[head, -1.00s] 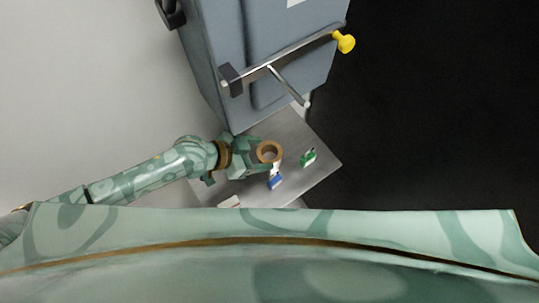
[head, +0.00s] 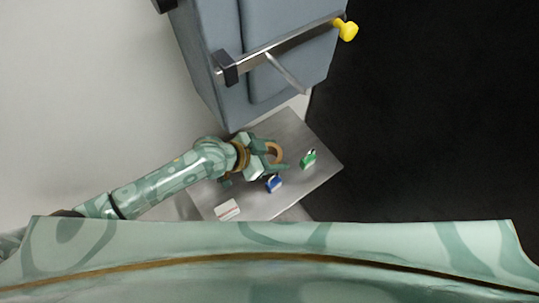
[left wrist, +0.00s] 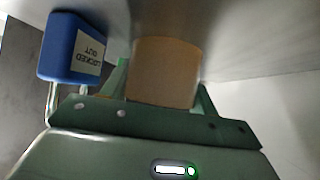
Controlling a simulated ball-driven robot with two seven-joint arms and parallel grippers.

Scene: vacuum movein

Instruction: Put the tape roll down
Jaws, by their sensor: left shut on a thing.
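The tape roll (head: 279,151) is a tan ring, held at the tips of my left gripper (head: 270,156) over the metal table (head: 300,184). In the left wrist view the tape roll (left wrist: 165,70) fills the space between the green fingers of my left gripper (left wrist: 163,90), which is shut on it. Its far edge is close to the grey table surface (left wrist: 245,40); I cannot tell whether it touches. My right gripper is in neither view.
A blue padlock (head: 273,183), labelled "LOCKED OUT" in the left wrist view (left wrist: 75,50), stands close beside the gripper. A green padlock (head: 308,159) is to the right. A white tag (head: 227,209) lies near the front. A grey cabinet (head: 240,100) with a bar handle rises behind.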

